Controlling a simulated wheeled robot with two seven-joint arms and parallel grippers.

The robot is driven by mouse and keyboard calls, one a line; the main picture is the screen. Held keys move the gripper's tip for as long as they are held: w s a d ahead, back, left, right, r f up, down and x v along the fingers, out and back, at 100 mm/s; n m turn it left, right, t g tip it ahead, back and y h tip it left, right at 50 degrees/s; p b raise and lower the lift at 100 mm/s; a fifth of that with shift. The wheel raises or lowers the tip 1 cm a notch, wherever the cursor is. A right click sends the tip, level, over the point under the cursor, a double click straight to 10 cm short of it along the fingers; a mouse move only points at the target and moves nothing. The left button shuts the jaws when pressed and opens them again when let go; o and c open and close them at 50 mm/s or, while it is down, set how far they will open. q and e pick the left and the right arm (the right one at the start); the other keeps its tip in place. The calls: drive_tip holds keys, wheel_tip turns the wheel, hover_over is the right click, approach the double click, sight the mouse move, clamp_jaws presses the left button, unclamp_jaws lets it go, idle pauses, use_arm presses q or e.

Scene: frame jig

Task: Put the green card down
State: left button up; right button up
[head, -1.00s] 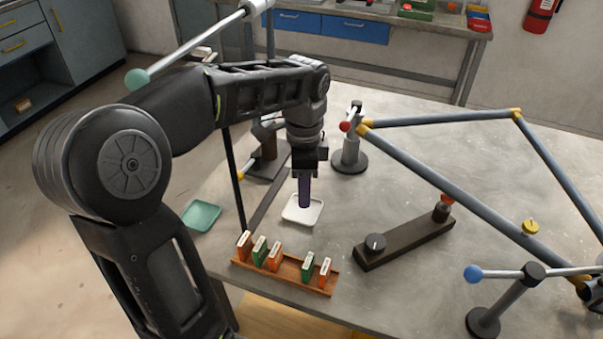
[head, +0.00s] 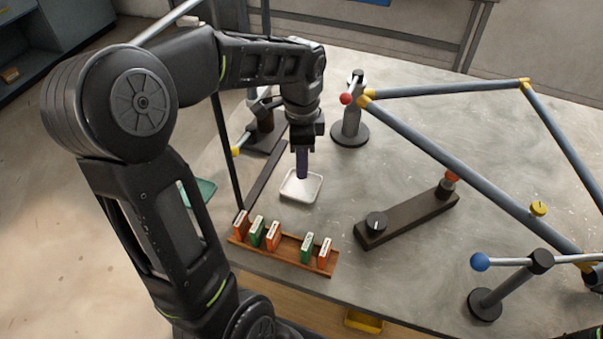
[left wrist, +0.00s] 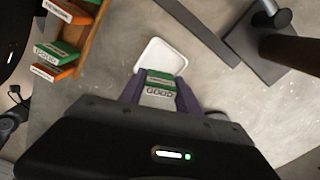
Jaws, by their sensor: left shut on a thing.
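My left gripper (head: 302,165) points down over the white tray (head: 290,190) on the grey table. In the left wrist view the left gripper (left wrist: 160,95) is shut on the green card (left wrist: 161,80), which has a white label with dark lettering. The card is between the purple fingers, and beyond it shows the white tray (left wrist: 165,54). I cannot tell whether the card touches the tray. In the head view the card is hidden by the gripper. My right gripper is not in view.
A wooden rack (head: 285,257) with several orange and green cards stands near the table's front edge. A dark bar with a knob (head: 405,217) lies to the right. A bicycle-like tube frame (head: 450,190) and its posts fill the right side. A teal tray (head: 203,190) is partly hidden behind my arm.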

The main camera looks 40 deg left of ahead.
use_arm(q)
drive_tip(key=shift+f, duration=0.6)
drive_tip(key=shift+f, duration=1.85)
drive_tip(key=shift+f, duration=0.15)
drive_tip(key=o, duration=1.3)
wheel_tip(320, 180, up, 12)
drive_tip(key=shift+r, duration=0.2)
